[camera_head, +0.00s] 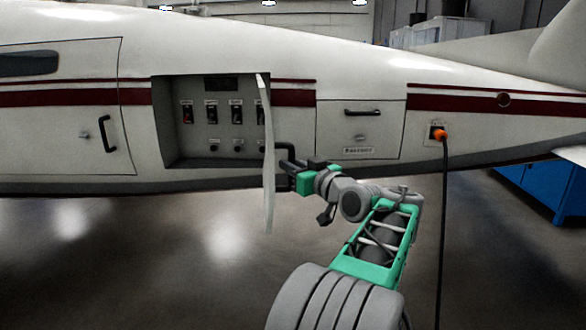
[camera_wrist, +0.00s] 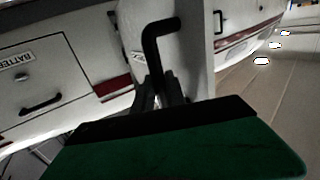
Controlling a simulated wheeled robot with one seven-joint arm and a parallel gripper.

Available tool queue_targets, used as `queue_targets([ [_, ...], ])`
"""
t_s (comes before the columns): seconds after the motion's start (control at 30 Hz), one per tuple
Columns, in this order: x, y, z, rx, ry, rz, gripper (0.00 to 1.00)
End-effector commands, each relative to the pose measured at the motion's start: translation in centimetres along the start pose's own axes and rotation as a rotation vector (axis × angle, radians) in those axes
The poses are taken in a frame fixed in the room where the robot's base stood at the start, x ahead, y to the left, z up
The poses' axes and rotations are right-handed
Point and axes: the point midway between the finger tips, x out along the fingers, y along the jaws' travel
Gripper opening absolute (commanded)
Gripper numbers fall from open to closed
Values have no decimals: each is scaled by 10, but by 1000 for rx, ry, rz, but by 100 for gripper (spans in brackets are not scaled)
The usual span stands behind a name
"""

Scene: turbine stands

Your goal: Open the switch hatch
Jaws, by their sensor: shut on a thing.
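The switch hatch (camera_head: 266,190) is a white door swung out from the fuselage, seen nearly edge-on in the head view. Behind it the recessed switch panel (camera_head: 222,92) shows several switches and knobs. My gripper (camera_head: 288,168) is at the right side of the hatch, shut on its black handle (camera_head: 284,147). In the wrist view the handle (camera_wrist: 151,45) rises from between my gripper's fingers (camera_wrist: 168,92), with the pale hatch (camera_wrist: 196,45) behind it. The fingertips are partly hidden in both views.
The closed battery hatch (camera_head: 361,130) with its own black handle is right of the opening. An orange plug (camera_head: 440,135) with a hanging black cable (camera_head: 443,230) is farther right. A closed door (camera_head: 65,110) is at left. The floor below the fuselage is clear.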

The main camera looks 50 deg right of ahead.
Motion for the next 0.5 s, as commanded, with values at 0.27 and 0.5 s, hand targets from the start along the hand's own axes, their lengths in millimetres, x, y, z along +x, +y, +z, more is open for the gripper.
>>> queue_targets([
  [0.27, 0, 2, -1, -1, 2, -5, 0],
  [0.5, 0, 3, -1, -1, 2, -3, 24],
])
